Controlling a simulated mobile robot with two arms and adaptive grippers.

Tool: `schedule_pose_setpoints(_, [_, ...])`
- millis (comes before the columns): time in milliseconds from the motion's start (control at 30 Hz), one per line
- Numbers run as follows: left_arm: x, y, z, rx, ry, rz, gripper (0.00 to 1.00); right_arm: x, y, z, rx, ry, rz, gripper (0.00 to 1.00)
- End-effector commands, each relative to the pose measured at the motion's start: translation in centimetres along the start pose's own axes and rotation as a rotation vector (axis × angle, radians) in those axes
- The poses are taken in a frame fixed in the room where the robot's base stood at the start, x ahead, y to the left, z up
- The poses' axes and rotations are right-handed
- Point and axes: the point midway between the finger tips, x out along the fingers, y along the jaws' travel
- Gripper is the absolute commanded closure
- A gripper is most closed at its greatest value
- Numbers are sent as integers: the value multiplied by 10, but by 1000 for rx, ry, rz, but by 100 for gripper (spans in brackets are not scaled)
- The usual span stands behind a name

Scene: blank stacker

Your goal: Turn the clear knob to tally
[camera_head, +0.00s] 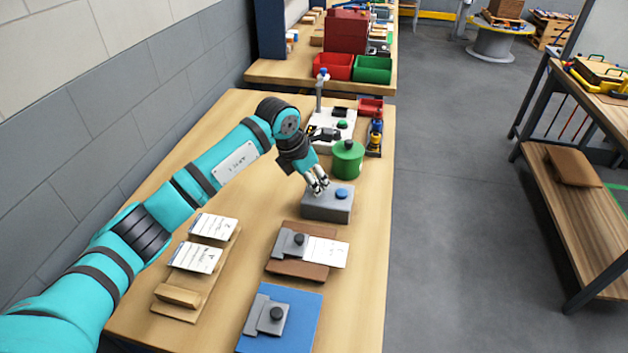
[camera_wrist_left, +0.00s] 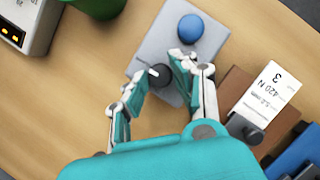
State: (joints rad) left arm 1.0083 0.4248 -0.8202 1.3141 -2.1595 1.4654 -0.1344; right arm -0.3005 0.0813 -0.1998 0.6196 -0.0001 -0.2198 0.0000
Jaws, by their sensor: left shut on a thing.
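A grey box (camera_head: 326,204) stands on the wooden bench, with a blue button (camera_head: 341,194) on its top. In the left wrist view the box (camera_wrist_left: 158,43) also bears a black knob (camera_wrist_left: 160,75) with a white pointer mark. The blue button shows there too (camera_wrist_left: 190,28). My left gripper (camera_head: 318,185) is over the left part of the box, and in the left wrist view its fingers (camera_wrist_left: 160,76) are shut around the knob. In the head view the fingers hide the knob. My right gripper is not in view.
A green canister (camera_head: 347,160) and a white device (camera_head: 325,133) stand behind the box. In front are a brown clipboard (camera_head: 285,267), a blue clipboard (camera_head: 300,330) and a wooden card rack (camera_head: 178,298). Bare bench lies left of the box.

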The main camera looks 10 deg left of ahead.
Motion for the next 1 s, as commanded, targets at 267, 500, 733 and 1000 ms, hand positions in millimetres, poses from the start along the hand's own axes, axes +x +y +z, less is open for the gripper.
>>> schedule_pose_setpoints(267, [1,0,0,-158,-2,71,100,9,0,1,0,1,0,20])
schedule_pose_setpoints(500, [1,-2,1,-363,-4,156,100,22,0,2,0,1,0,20])
schedule_pose_setpoints(733, [2,-4,2,-565,-6,239,100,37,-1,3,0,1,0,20])
schedule_pose_setpoints(1000, [3,-5,3,-803,-6,336,100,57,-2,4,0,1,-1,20])
